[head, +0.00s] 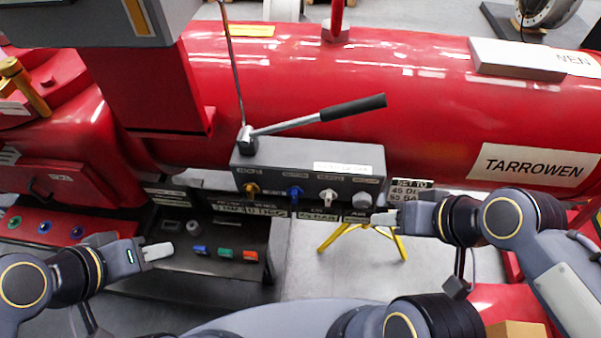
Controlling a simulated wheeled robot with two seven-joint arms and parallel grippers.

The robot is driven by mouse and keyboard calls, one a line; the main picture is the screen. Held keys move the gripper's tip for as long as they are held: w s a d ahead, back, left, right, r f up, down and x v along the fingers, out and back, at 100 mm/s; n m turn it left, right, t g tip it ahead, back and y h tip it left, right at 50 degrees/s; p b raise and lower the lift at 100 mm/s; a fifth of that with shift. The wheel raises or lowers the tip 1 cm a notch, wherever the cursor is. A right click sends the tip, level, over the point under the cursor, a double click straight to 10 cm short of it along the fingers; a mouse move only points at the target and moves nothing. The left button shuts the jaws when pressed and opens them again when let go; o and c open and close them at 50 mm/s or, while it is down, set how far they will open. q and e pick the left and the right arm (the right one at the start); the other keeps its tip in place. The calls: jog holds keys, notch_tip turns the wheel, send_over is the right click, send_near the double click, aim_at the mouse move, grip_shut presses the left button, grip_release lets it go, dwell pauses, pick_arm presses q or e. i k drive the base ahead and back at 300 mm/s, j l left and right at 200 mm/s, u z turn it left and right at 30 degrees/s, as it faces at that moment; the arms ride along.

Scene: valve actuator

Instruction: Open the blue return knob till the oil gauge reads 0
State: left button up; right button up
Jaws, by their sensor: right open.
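The blue knob (294,192) sits on the front of a grey control box (310,156), second from the left in a row of knobs. A gold knob (252,189) is to its left; a white knob (328,195) and a grey knob (362,200) are to its right. My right gripper (384,219) is open and empty, just below and right of the grey knob, apart from the blue one. My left gripper (158,251) is well left of and below the box; its jaw gap cannot be made out. I cannot make out an oil gauge or its reading.
A lever with a black handle (352,107) rises from the box top. A large red cylinder (420,90) lies behind. A dark tray (215,285) with small coloured pieces is below left. A yellow stand (335,236) is below the box.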

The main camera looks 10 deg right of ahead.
aim_at(295, 192)
jog(key=k+j, duration=0.15)
jog(key=j, duration=0.2)
jog(key=k+j, duration=0.15)
jog(key=j, duration=0.2)
jog(key=k+j, duration=0.15)
jog(key=j, duration=0.15)
jog(key=k+j, duration=0.15)
jog(key=j, duration=0.2)
jog(key=k+j, duration=0.15)
jog(key=j, duration=0.2)
